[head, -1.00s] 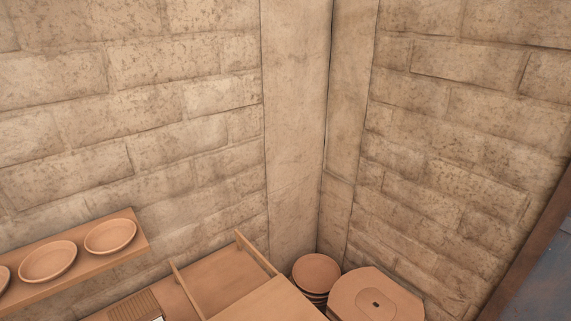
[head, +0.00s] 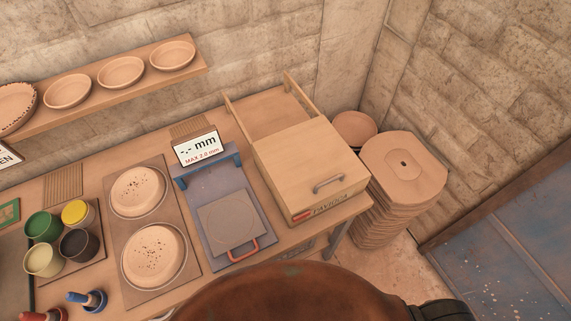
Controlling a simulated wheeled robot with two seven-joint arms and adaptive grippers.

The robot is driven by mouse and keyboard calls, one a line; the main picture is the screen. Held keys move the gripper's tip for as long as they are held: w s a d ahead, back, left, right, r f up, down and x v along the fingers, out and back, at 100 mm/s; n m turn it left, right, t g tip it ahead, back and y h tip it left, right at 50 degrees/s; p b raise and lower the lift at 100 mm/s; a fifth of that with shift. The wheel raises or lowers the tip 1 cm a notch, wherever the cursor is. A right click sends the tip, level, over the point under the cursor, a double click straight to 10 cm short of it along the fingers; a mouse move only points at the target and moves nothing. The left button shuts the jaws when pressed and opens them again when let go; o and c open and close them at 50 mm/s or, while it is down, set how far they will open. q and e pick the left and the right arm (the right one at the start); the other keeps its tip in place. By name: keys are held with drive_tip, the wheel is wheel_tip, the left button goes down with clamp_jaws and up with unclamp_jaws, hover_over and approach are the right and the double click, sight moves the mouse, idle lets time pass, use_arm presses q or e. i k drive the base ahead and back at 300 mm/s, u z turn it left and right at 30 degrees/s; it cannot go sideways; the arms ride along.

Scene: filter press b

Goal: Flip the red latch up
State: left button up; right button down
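A U-shaped orange-red bar (head: 242,251) lies at the front edge of a grey square plate (head: 227,220) on a blue-grey press (head: 215,185). It appears to lie low and flat, pointing toward the front of the table. A small red piece (head: 302,217) also shows at the lower left front of a wooden box with a grey handle. I cannot tell for sure which of the two is the latch. Neither of my grippers shows in the view.
A display (head: 197,147) reading "-.- mm" stands behind the plate. The wooden box (head: 308,158) is right of the press. Two speckled discs in a tray (head: 115,236), paint cups (head: 75,212) and blue and red knobs are left. Stacked slabs (head: 402,172) stand right of the table.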

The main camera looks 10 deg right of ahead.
sight(307, 213)
drive_tip(key=u, duration=0.05)
drive_tip(key=k, duration=0.6)
drive_tip(key=z, duration=1.35)
drive_tip(key=k, duration=0.8)
drive_tip(key=u, duration=0.6)
drive_tip(key=i, duration=0.5)
drive_tip(key=u, duration=0.1)
